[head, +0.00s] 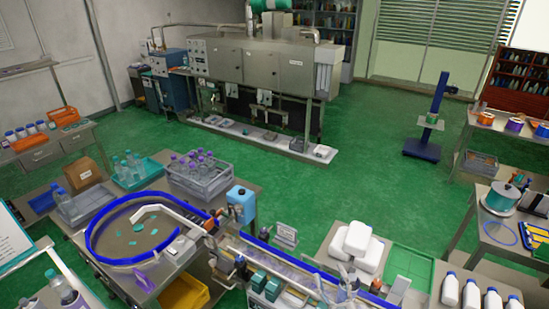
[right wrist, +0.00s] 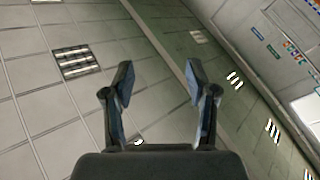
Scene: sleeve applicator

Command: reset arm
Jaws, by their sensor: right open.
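My right gripper (right wrist: 158,78) shows in the right wrist view with its two dark fingers spread wide apart. Nothing is between them. Behind the fingers are pale ceiling panels and lights, so this gripper points upward, away from the work surfaces. In the head view I cannot clearly pick out the right gripper among the equipment along the bottom edge. My left gripper is in neither view.
A blue-rimmed round feeder table (head: 88,240) and a conveyor line (head: 290,265) stand close in front. Crates of bottles (head: 198,185) are behind the feeder. White packs (head: 357,240) and white bottles (head: 471,295) are at the right. Green floor (head: 330,190) beyond is mostly clear.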

